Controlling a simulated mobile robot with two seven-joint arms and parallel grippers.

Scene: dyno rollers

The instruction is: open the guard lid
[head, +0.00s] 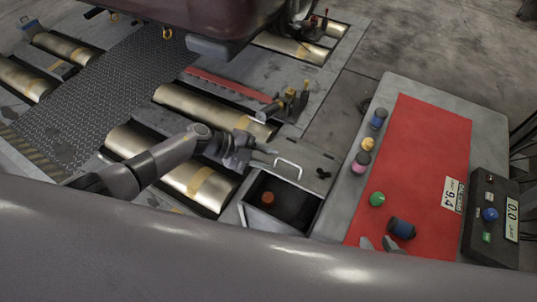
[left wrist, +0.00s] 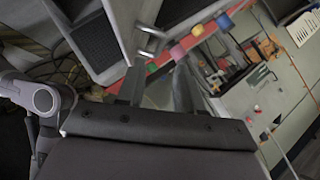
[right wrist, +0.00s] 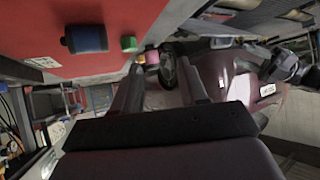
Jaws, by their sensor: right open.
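The guard box (head: 312,222) is a grey box with a dark opening facing up and a small orange-red thing (head: 267,198) inside. A grey panel (head: 318,166) with a pale bar handle (head: 288,166) lies behind the opening; I take it for the guard lid, and cannot tell its hinge line. My left gripper (head: 275,153) is just left of the handle, apparently apart from it. In the left wrist view its fingers (left wrist: 157,92) are spread, with a metal bar (left wrist: 150,42) beyond them. My right gripper (head: 377,244) is open and empty over the bench; its fingers also show in the right wrist view (right wrist: 161,88).
The bench with a red mat (head: 428,150) stands right of the box. It carries a green knob (head: 377,199), a dark blue cylinder (head: 402,228), other small items and a control box (head: 489,215). Metal rollers (head: 215,108) lie in the floor at left. A dark red car body (head: 200,15) hangs over the back.

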